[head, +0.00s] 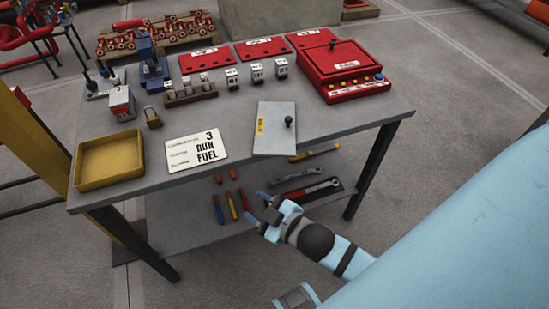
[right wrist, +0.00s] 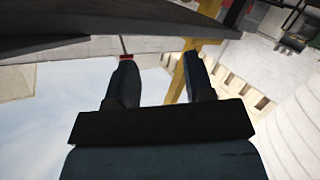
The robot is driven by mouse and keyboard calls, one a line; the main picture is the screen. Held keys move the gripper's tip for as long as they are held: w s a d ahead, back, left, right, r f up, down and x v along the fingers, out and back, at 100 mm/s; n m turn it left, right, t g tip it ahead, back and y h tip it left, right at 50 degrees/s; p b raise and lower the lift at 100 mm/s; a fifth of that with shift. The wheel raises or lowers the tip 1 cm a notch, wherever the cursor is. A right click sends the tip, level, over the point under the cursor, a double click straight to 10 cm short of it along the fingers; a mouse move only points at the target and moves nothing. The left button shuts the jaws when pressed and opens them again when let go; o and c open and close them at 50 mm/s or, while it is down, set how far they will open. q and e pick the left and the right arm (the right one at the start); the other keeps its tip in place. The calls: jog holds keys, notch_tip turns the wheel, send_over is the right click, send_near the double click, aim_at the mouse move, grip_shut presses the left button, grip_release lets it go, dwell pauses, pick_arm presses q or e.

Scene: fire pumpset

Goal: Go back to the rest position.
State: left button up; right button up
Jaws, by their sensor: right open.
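My right gripper (head: 266,207) is in front of the grey workbench (head: 330,115), beside its front edge and over the lower shelf area. Its jaws are open and empty. In the right wrist view the two dark fingers (right wrist: 160,72) stand apart with nothing between them. The underside edge of a dark surface crosses the top left of that view. My left gripper does not show in either view.
The bench holds a yellow tray (head: 108,160), a white card (head: 196,151), a grey plate with a black knob (head: 274,130) and a red box (head: 343,68). Tools, including a red-handled wrench (head: 312,191), lie on the lower shelf (head: 190,215). Floor right of the bench is clear.

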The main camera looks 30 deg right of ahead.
jog(key=s+f+m+g+h, duration=0.1)
jog(key=s+f+m+g, duration=0.2)
jog(key=s+f+m, duration=0.2)
jog(key=shift+s+d+f+g, duration=0.15)
jog(key=shift+s+f+g, duration=0.3)
jog(key=shift+f, duration=0.45)
notch_tip(320, 180, up, 16)
jog(key=s+d+p, duration=0.1)
jog(key=p, duration=2.1)
jog(key=shift+d, duration=0.35)
jog(key=shift+s+h, duration=0.1)
jog(key=shift+h, duration=0.2)
jog(key=shift+c, duration=0.5)
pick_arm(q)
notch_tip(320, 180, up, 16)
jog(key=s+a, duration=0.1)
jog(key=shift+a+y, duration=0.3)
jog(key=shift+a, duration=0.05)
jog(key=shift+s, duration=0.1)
pick_arm(e)
jog(key=shift+a, duration=0.1)
